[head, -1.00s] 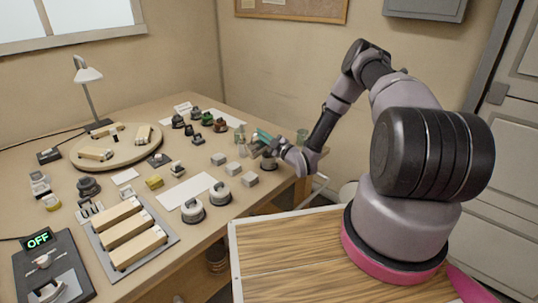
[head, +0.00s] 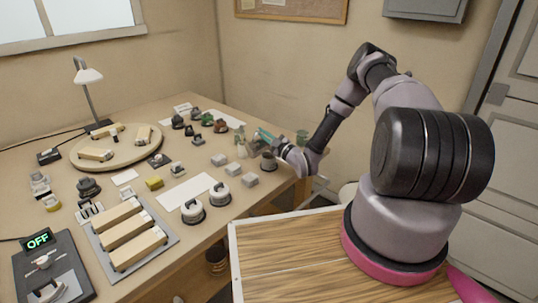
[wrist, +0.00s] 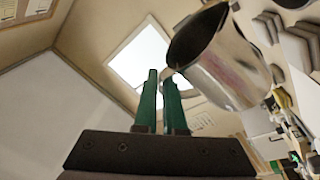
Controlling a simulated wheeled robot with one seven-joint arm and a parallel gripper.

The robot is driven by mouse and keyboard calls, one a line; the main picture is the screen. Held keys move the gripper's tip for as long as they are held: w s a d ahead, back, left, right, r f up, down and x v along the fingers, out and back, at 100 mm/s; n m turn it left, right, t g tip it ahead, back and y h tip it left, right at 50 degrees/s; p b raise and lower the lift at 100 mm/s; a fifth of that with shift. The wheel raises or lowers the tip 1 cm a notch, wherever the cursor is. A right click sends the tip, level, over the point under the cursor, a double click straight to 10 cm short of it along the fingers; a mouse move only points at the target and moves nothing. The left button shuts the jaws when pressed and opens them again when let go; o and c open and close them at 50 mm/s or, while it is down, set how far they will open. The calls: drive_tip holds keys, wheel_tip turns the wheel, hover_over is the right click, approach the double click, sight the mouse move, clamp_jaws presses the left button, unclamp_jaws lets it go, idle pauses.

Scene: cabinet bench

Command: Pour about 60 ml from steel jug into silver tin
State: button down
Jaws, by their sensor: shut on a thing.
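The steel jug (wrist: 228,62) is shiny and fills the upper right of the wrist view, its dark mouth towards the upper left. My gripper (wrist: 165,78) has green fingers and is shut at the jug's handle side. In the head view my gripper (head: 267,137) is over the right end of the bench, with the jug small and partly hidden beside it. I cannot tell the jug's exact tilt, and no liquid or stream shows. A grey round container (head: 269,161) stands just below my gripper; it may be the silver tin, but it is too small to be sure.
Small grey blocks (head: 219,160) and two white-and-dark round items (head: 192,208) stand left of my gripper. A white sheet (head: 186,190) lies on the bench. Dark and green items (head: 207,118) stand further back.

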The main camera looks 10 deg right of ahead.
drive_tip(key=shift+d+f+m, duration=0.15)
drive_tip(key=shift+d+m, duration=0.05)
drive_tip(key=shift+m, duration=0.1)
drive_tip(key=a+n, duration=0.1)
drive_tip(key=a+n+g, duration=0.1)
drive_tip(key=n, duration=0.1)
drive_tip(key=shift+s+a+f+y, duration=0.1)
drive_tip(key=shift+s+a+y, duration=0.15)
drive_tip(key=shift+s+y, duration=0.15)
drive_tip(key=shift+f+n, duration=0.2)
drive_tip(key=shift+n, duration=0.1)
drive_tip(key=shift+d, duration=0.2)
drive_tip(key=shift+a, duration=0.1)
drive_tip(key=shift+b, duration=0.35)
